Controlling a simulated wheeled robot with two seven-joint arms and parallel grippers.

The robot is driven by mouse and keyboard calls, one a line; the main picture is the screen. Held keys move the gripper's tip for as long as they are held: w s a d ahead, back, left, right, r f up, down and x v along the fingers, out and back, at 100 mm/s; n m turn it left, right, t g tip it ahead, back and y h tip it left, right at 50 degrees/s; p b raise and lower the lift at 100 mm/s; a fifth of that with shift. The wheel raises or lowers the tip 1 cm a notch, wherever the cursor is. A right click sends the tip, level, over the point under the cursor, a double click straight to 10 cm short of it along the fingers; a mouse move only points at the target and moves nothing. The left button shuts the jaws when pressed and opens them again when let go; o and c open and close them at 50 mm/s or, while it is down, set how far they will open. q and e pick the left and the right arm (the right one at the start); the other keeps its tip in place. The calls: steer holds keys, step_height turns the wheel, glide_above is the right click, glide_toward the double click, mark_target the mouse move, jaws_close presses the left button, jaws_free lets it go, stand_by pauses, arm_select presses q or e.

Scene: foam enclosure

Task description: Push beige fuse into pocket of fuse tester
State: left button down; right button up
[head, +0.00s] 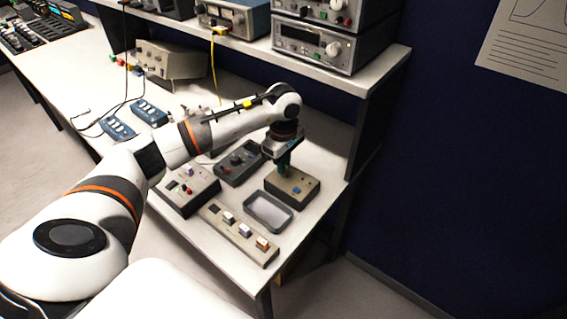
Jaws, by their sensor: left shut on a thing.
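My left gripper (284,171) reaches down over a small beige-brown box (305,197) with a blue button near the right end of the bench; this box appears to be the fuse tester. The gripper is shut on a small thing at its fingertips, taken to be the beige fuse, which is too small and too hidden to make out. The fingertips are at or just above the box's top; I cannot tell whether they touch. The pocket is hidden behind the fingers. My right gripper is not in view.
A grey tray (268,211) and a beige strip (225,226) with several coloured blocks lie in front of the box. A dark box (238,164) and a beige box with red knobs (188,191) stand to the left. A shelf (367,75) with instruments rises behind.

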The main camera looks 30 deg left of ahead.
arm_select(q)
steer(key=shift+f+b, duration=0.3)
steer(key=shift+f, duration=0.15)
steer(key=c, duration=1.4)
jaws_free()
steer(key=shift+r, duration=0.15)
step_height(320, 180, up, 12)
steer(key=shift+f+b, duration=0.1)
steer(key=shift+b, duration=0.95)
